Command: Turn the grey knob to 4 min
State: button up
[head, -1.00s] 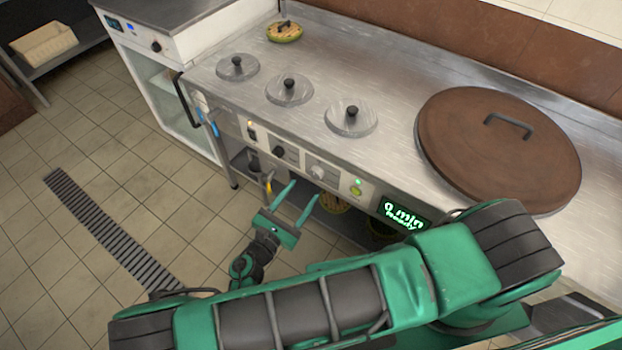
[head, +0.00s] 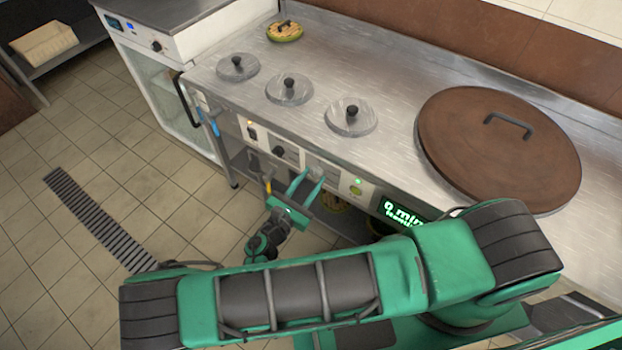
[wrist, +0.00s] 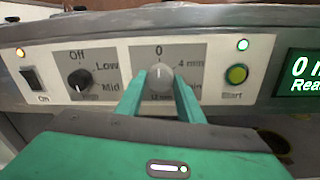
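The grey knob (wrist: 160,77) sits on the front panel in the wrist view, its white mark pointing up at 0. The 4 min label (wrist: 188,72) is to its right; the lower labels are partly hidden by my fingers. My gripper (wrist: 160,80) is open, with one green finger on each side of the knob; I cannot tell whether they touch it. In the head view my gripper (head: 313,174) is at the panel and its fingers largely cover the knob. The display (head: 403,213) reads 0 min; it also shows in the wrist view (wrist: 304,72).
Left of the knob are a black Off/Low/Mid knob (wrist: 79,80) and a rocker switch (wrist: 31,78). Right of it is a green start button (wrist: 236,74). Above, the counter holds several steel lids (head: 351,116) and a large brown lid (head: 498,150).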

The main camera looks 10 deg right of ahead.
dwell(0.3)
jog(key=m, duration=0.5)
jog(key=shift+f+m, duration=0.1)
jog(key=shift+m, duration=0.3)
jog(key=m, duration=0.6)
jog(key=shift+a+f+h, duration=0.1)
jog(key=shift+h, duration=0.2)
jog(key=shift+m, duration=0.3)
jog(key=o, duration=1.1)
jog(key=shift+c, duration=0.2)
jog(key=v, duration=1)
jog(key=shift+s+a+f, duration=0.15)
jog(key=shift+s+a, duration=0.1)
